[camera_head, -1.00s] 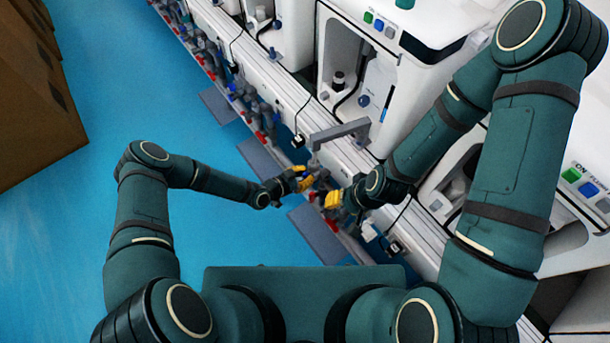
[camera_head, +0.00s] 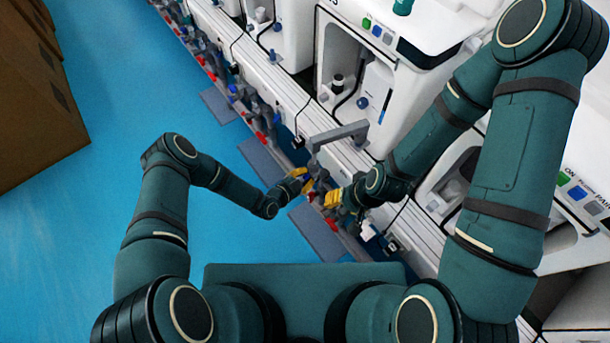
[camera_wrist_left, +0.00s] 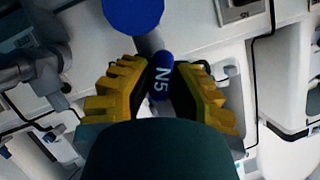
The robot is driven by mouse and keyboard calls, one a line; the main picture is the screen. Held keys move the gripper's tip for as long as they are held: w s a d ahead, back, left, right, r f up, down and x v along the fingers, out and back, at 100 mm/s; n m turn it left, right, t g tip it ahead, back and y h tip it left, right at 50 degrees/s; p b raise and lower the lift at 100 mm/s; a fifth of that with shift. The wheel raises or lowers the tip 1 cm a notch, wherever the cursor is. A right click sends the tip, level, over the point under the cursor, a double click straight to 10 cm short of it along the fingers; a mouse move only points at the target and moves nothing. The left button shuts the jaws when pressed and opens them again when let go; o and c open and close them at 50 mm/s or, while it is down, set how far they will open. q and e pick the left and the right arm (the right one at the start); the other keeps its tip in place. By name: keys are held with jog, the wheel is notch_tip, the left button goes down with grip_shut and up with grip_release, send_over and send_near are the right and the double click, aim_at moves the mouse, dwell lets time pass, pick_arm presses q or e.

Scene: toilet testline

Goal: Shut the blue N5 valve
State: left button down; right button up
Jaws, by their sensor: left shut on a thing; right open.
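The blue N5 valve shows in the left wrist view as a blue handle (camera_wrist_left: 161,78) with white "N5" lettering on a grey stem. My left gripper (camera_wrist_left: 162,92) has its yellow fingers on either side of this handle and is shut on it. In the head view my left gripper (camera_head: 303,180) is at the valve row along the bench's lower front, and the handle is too small to make out there. My right gripper (camera_head: 334,199) is open beside the same row, a little lower and to the right, close to the left one.
A larger round blue part (camera_wrist_left: 133,12) sits beyond the handle. Several red and blue valves (camera_head: 245,105) line the bench front. A grey bar handle (camera_head: 340,132) stands above my grippers. White toilet units (camera_head: 350,75) stand behind; brown boxes (camera_head: 35,110) stand left on open blue floor.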

pick_arm(q)
jog(key=shift+m+t, duration=0.3)
jog(key=shift+m, duration=0.1)
dwell(0.3)
jog(key=c, duration=0.9)
grip_release()
jog(key=shift+s, duration=0.1)
jog(key=v, duration=1.2)
jog(key=shift+d, duration=0.15)
